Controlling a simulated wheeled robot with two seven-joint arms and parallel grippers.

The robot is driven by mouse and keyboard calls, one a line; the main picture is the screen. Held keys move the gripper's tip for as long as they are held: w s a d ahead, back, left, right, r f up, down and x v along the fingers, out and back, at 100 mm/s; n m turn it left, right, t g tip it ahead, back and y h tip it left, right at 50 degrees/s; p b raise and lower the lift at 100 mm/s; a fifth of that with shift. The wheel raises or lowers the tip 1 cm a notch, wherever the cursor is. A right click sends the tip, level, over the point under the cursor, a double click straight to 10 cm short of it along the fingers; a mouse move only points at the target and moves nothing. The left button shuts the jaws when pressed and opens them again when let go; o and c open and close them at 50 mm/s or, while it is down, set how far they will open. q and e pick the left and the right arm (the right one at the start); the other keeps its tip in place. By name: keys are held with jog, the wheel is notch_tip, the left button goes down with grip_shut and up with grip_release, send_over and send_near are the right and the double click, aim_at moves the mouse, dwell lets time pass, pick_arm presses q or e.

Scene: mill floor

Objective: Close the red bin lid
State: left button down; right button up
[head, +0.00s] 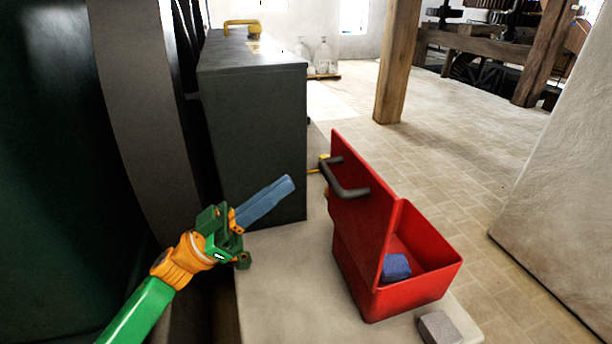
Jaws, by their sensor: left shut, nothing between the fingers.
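The red bin (412,292) stands on a pale ledge in the head view, right of centre. Its red lid (358,207) stands upright, so the bin is open. A dark handle (347,181) sits on the lid's left face. A blue block (396,267) lies inside the bin. My left gripper (290,184), with blue-grey fingers, is shut and empty. It is left of the lid and apart from it, in front of a dark cabinet. My right gripper is not in view.
The dark grey cabinet (253,130) stands close behind my left gripper. A grey block (439,328) lies on the pale ledge (285,290) in front of the bin. A wooden post (397,60) stands farther back. Open tiled floor (440,150) lies to the right.

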pick_arm(q)
jog(key=d, duration=0.2)
jog(key=w+d, duration=0.1)
jog(key=d, duration=0.1)
jog(key=shift+w+d+f, duration=0.15)
jog(key=shift+d, duration=0.05)
